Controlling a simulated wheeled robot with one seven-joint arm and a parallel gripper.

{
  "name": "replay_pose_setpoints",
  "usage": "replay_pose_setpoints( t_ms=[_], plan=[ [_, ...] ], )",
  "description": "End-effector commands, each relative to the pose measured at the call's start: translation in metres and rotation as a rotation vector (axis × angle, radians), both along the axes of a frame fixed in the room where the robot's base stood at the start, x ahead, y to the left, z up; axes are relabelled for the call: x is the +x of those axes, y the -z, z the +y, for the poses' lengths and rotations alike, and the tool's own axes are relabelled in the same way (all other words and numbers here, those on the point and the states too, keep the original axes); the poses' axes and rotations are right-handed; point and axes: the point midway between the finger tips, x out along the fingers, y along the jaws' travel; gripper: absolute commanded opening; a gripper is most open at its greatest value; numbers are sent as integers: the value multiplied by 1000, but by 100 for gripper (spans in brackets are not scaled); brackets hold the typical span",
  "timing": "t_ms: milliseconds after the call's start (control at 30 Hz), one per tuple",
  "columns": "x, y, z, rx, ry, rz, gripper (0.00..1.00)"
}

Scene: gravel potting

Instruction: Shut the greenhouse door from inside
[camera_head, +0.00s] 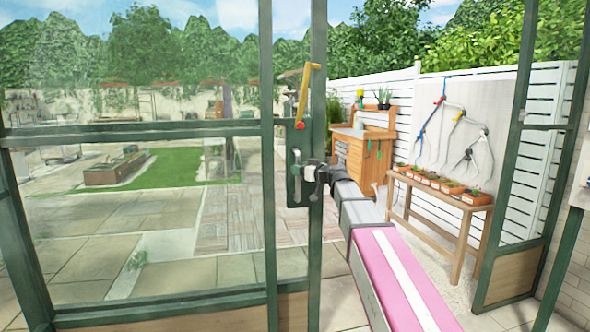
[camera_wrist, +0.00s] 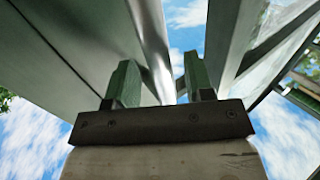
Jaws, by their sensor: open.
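The greenhouse door has a dark green frame (camera_head: 318,240) with glass, and an open gap lies to the right of its edge in the head view. A metal handle (camera_head: 296,178) sits on a plate on the door frame. My gripper (camera_head: 316,173) is at the door edge, at handle height, just right of the handle. In the wrist view my gripper (camera_wrist: 161,80) is open, its two green fingers apart. A shiny grey bar (camera_wrist: 152,40) shows between and beyond the fingers. I cannot tell whether they touch it.
A yellow-handled tool (camera_head: 308,92) shows near the door's upper edge. Through the gap stand a wooden cabinet (camera_head: 358,155) and a bench (camera_head: 450,205) with several small pots, against a white fence (camera_head: 400,92). Another green frame post (camera_head: 520,150) stands at the right.

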Motion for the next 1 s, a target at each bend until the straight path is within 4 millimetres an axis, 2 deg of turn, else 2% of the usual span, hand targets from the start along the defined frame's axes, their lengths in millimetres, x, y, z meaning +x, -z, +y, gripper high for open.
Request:
replay_pose_setpoints(
  t_ms=[33, 233, 600, 633, 767, 1000],
  plan=[
    [7, 0, 7, 0, -1, 0, 48],
    [19, 0, 21, 0, 0, 1, 48],
    [21, 1, 24, 0, 0, 1, 48],
    [21, 1, 24, -1, 0, 1, 42],
    [20, 1, 24, -1, 0, 1, 0],
    [21, 1, 21, -1, 1, 1, 0]
  ],
)
